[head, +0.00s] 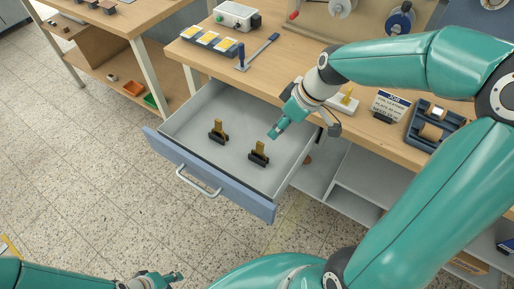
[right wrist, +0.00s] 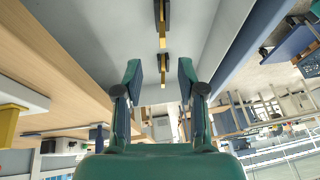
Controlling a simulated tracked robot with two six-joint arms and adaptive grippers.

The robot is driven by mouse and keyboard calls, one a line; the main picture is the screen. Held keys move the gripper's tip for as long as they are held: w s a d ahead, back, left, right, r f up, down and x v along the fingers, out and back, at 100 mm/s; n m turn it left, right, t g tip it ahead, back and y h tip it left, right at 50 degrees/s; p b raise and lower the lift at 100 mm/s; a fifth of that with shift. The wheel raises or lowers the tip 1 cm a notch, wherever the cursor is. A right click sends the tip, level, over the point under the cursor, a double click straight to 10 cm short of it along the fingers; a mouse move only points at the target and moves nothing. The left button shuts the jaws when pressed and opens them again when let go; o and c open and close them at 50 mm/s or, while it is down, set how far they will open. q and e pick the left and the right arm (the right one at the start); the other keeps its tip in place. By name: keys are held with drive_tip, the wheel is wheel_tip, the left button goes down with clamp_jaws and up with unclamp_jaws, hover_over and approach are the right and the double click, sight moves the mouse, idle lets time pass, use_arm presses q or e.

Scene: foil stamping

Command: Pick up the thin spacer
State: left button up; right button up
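Two brass-coloured upright pieces stand in small black holders inside the open drawer: a left piece (head: 218,126) and a right, nearer piece (head: 260,148). I cannot tell which is the thin spacer. My right gripper (head: 276,131) is over the drawer, up and right of the nearer piece. The right wrist view shows its fingers (right wrist: 160,78) apart with nothing held. Both pieces show beyond the fingertips there, one higher (right wrist: 163,34) and one lower (right wrist: 163,56). My left gripper (head: 172,277) is low at the bottom edge, away from the drawer; its fingers are too small to judge.
The drawer (head: 226,189) has a blue front and raised walls around the pieces; its grey floor is otherwise clear. The bench top above carries a blue tray (head: 209,42), a white box (head: 237,16), a job sign (head: 389,106) and a dark blue fixture (head: 434,126).

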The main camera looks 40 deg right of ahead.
sight(263, 144)
drive_tip(key=x, duration=0.5)
drive_tip(key=shift+w+a+f, duration=0.1)
drive_tip(key=shift+w+f, duration=0.05)
drive_tip(key=shift+f, duration=0.05)
drive_tip(key=shift+p+x, duration=0.4)
drive_tip(key=shift+x, duration=2.85)
drive_tip(key=shift+a+r, duration=0.1)
drive_tip(key=shift+a, duration=0.05)
clamp_jaws()
